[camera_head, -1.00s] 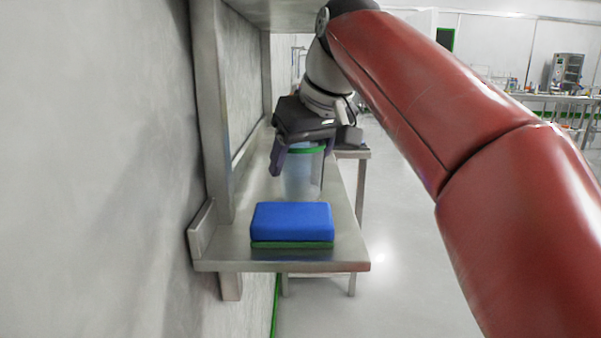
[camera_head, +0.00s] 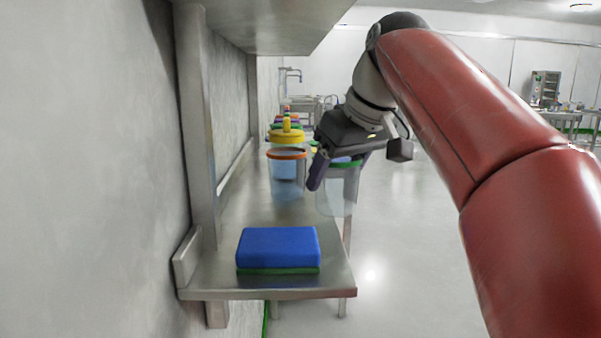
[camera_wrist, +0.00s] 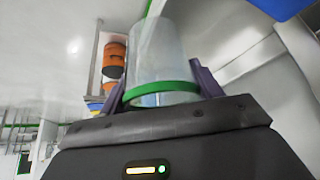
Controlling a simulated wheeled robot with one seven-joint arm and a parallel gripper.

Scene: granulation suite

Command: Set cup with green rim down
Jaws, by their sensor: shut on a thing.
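The cup with the green rim (camera_head: 337,192) is a clear, translucent cup at the right edge of the steel shelf in the head view. My gripper (camera_head: 335,172) is shut on it near the rim. The cup looks held off to the right of the shelf edge, with pale floor behind it; its height relative to the shelf is hard to tell. In the wrist view the cup (camera_wrist: 162,55) sits between the two purple fingers (camera_wrist: 165,85), its green rim nearest the camera.
The steel shelf (camera_head: 240,205) runs along the left wall. A blue block with a green base (camera_head: 277,248) lies at its near end. A clear cup with an orange rim (camera_head: 287,172) stands farther back, with a yellow lidded thing (camera_head: 287,136) behind. An upper shelf (camera_head: 270,22) hangs above.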

